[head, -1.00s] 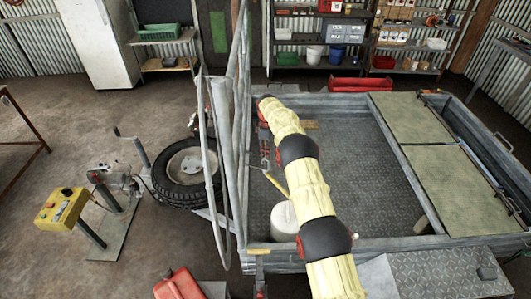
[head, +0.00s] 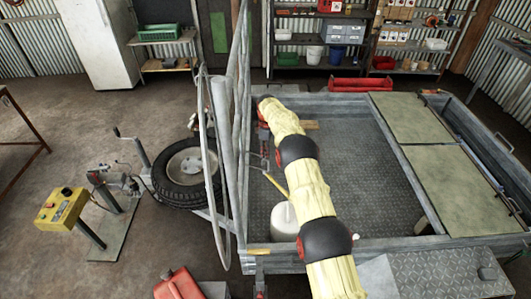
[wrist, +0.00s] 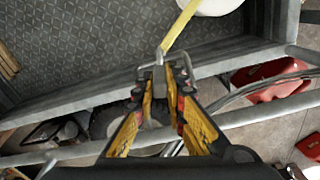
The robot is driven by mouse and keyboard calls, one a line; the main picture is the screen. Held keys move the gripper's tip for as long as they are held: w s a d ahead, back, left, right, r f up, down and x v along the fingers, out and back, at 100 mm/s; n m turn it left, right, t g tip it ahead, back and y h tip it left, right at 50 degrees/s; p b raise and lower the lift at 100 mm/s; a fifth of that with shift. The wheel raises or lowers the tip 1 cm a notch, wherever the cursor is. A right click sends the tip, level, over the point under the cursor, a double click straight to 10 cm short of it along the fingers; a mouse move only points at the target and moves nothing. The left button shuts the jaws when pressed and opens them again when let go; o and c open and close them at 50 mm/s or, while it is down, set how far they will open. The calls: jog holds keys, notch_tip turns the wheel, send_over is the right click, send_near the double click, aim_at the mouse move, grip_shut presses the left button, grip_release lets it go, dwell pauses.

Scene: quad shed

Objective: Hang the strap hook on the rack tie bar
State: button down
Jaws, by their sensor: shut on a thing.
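My gripper (wrist: 163,90) is shut on the grey metal strap hook (wrist: 159,76), which sits between its yellow fingers in the wrist view. A yellow strap (wrist: 178,32) runs from the hook to a white rounded container (wrist: 205,5). In the head view the strap (head: 275,185) and white container (head: 285,219) are inside the trailer, left of my arm. The galvanised rack frame (head: 222,125) stands upright at the trailer's left side. A grey bar (wrist: 235,117) crosses below the hook in the wrist picture. I cannot tell whether it is the tie bar or whether the hook touches it.
The trailer's floor (head: 355,165) is mostly clear. Two green panels (head: 435,185) lie along its right side. A spare wheel (head: 187,170) stands outside the rack. A red fuel can (head: 180,284) is at the front, and a yellow control box (head: 60,212) stands at left.

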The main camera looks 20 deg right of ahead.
jog(key=shift+f+b, duration=0.95)
jog(key=shift+f, duration=0.85)
jog(key=c, duration=1.8)
grip_release()
jog(key=o, duration=0.4)
jog(key=shift+o, duration=0.7)
jog(key=shift+r+p, duration=1.8)
jog(key=shift+r, duration=2.75)
